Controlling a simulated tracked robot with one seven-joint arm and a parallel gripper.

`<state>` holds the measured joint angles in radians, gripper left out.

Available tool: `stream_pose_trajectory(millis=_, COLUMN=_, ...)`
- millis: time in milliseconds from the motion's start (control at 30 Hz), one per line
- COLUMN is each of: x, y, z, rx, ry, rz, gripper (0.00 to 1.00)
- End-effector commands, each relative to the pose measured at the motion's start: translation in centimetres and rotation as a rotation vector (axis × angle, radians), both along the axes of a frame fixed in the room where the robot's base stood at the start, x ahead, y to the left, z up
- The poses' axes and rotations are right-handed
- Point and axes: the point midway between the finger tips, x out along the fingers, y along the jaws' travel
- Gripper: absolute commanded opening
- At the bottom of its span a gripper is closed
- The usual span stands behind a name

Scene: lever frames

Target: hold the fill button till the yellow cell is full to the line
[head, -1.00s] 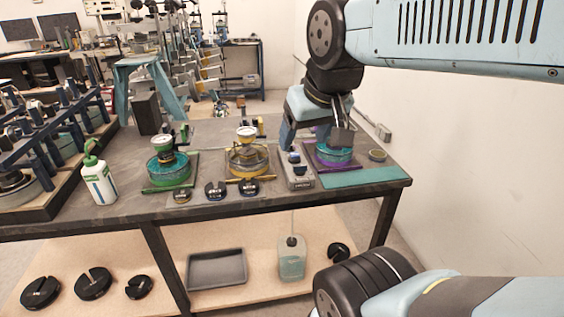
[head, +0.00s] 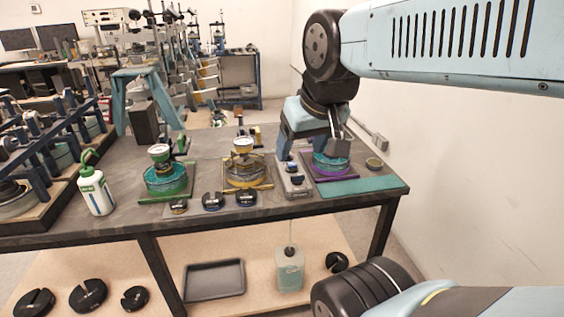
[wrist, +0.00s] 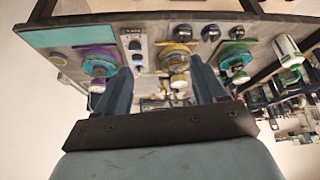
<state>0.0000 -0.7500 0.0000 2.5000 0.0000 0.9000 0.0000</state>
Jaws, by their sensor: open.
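The yellow cell (head: 246,174) is a clear round chamber on a yellow base with a gauge on top. It stands in the middle of the table; its fill line is too small to make out. A grey control box (head: 294,181) with dark knobs or buttons stands to its right; I cannot tell which is the fill button. The box also shows in the wrist view (wrist: 134,45), left of the yellow cell (wrist: 178,58). My gripper (head: 310,152) is open and empty above the box and the purple cell. Its two fingers (wrist: 162,70) stand apart in the wrist view.
A green cell (head: 166,181) stands left, and a purple-based cell (head: 332,165) right, close to my gripper. Several black slotted weights (head: 213,201) lie at the front edge. A white bottle (head: 96,192) stands far left. A teal mat (head: 365,186) lies front right.

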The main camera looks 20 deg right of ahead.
Motion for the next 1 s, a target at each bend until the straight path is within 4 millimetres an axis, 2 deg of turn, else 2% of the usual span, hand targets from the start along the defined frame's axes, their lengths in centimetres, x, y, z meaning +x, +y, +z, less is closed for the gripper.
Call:
stream_pose_trajectory(millis=367, x=0.0, y=0.0, z=0.0, rx=0.000, ry=0.000, rz=0.000, gripper=0.70)
stream_pose_trajectory(millis=533, x=0.3, y=-0.1, z=0.2, rx=-0.008, ry=0.005, rz=0.013, gripper=0.55)
stream_pose_trajectory(millis=667, x=1.4, y=-0.3, z=0.5, rx=-0.040, ry=0.029, rz=0.062, gripper=0.42)
stream_pose_trajectory(millis=1000, x=6.8, y=-1.7, z=1.5, rx=-0.174, ry=0.140, rz=0.322, gripper=0.10)
